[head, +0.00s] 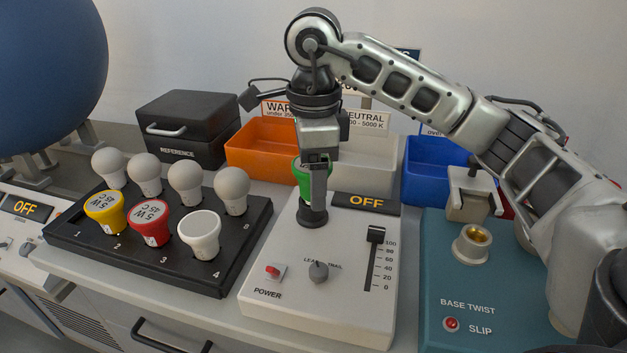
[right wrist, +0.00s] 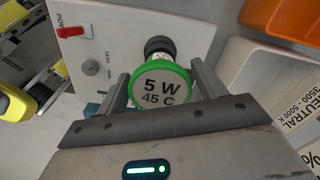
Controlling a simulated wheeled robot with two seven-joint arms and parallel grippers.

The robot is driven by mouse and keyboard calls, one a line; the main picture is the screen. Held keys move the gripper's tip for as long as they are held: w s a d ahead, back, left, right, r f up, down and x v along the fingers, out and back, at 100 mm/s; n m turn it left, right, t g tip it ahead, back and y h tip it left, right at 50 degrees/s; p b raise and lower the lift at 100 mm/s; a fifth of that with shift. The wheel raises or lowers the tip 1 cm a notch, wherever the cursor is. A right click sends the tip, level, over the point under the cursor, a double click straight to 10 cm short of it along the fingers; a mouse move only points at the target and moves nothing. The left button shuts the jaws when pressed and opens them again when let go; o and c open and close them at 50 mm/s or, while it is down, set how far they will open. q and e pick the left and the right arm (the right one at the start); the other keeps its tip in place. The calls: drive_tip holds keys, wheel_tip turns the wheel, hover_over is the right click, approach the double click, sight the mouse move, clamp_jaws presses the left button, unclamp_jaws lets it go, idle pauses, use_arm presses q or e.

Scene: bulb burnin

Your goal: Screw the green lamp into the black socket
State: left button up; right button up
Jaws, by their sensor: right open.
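The green lamp (head: 302,178) stands over the black socket (head: 312,215) on the white control panel, partly hidden by my right gripper (head: 317,190). In the right wrist view the green lamp (right wrist: 160,84) shows its face, marked "5 W 45 C", with its neck toward the black socket (right wrist: 158,45). How deep its base sits cannot be told. My right gripper (right wrist: 163,82) is open and points down, with one finger on each side of the lamp. My left gripper is not in view.
The panel display (head: 366,201) reads OFF, beside a slider and a red power switch (head: 273,271). A black rack (head: 130,255) at left holds yellow, red, white and several grey lamps. Orange (head: 262,155), pale (head: 372,178) and blue (head: 425,180) bins stand behind. A teal base twist device (head: 490,290) is at right.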

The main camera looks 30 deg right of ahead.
drive_tip(key=n, duration=0.3)
drive_tip(key=shift+f+n+b, duration=0.1)
drive_tip(key=shift+n+b, duration=0.25)
drive_tip(key=shift+n, duration=0.05)
drive_tip(key=shift+d+n, duration=0.1)
drive_tip(key=shift+n, duration=0.8)
drive_tip(key=n, duration=0.5)
drive_tip(key=shift+w+n, duration=0.1)
drive_tip(key=shift+n, duration=0.7)
